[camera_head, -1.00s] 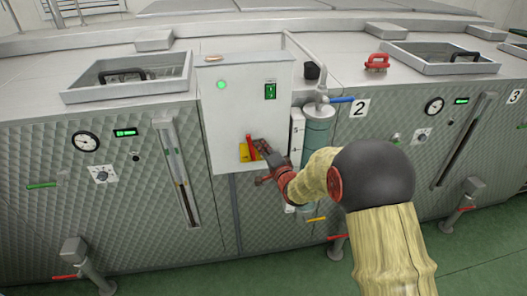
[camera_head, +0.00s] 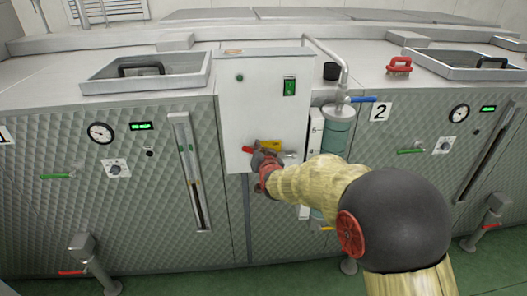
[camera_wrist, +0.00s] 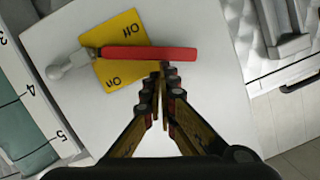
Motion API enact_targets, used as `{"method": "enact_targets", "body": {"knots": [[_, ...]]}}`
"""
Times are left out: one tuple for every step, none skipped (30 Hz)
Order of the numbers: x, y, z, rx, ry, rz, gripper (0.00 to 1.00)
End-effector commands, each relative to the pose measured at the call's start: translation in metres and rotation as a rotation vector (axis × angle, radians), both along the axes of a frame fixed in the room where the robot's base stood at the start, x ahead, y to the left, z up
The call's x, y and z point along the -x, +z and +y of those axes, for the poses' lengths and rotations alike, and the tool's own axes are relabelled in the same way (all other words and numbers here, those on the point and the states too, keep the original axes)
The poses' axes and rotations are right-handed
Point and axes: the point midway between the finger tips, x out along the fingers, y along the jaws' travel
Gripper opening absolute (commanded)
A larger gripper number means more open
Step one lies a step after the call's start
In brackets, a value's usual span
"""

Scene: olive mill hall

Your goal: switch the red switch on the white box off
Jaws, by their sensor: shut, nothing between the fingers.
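The white box (camera_head: 262,110) stands upright at the front of the grey machine. Low on its front is a yellow plate (camera_head: 271,145) with the red switch (camera_head: 249,149), a lever lying roughly level in the head view. In the wrist view the red handle (camera_wrist: 150,53) crosses the yellow plate (camera_wrist: 113,72), with a pale metal end at its left. Black lettering shows on both sides of the handle. My gripper (camera_wrist: 160,72) is shut and empty, its tips right at the handle's edge; contact cannot be told. In the head view my gripper (camera_head: 266,162) partly hides the plate.
A dark round lamp (camera_head: 240,77) and a green rocker (camera_head: 289,87) are higher on the box. A teal cylinder (camera_head: 337,128) with a blue-handled valve (camera_head: 363,99) stands close on the right.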

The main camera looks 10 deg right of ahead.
Motion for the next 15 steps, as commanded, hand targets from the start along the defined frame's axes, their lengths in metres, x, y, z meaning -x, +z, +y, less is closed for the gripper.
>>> {"method": "enact_targets", "body": {"knots": [[0.000,-0.005,0.003,0.025,0.000,0.001,0.00],[0.000,-0.006,0.003,0.022,0.000,0.000,0.00],[0.000,-0.008,0.005,0.021,0.000,0.000,0.00],[0.000,-0.009,0.006,0.021,0.000,0.000,0.00],[0.000,-0.010,0.006,0.021,0.000,0.000,0.00],[0.000,-0.011,0.008,0.020,0.001,-0.001,0.00],[0.000,-0.012,0.008,0.020,0.001,-0.001,0.00],[0.000,-0.013,0.009,0.019,0.000,-0.001,0.00],[0.000,-0.014,0.010,0.019,0.000,-0.001,0.00],[0.000,-0.015,0.010,0.019,0.000,-0.001,0.00],[0.000,-0.016,0.010,0.019,0.000,-0.001,0.00],[0.000,-0.017,0.011,0.019,0.000,-0.002,0.00],[0.000,-0.018,0.011,0.019,0.000,-0.002,0.00],[0.000,-0.018,0.011,0.019,0.000,-0.002,0.00],[0.000,-0.019,0.011,0.019,0.000,-0.002,0.00]]}}
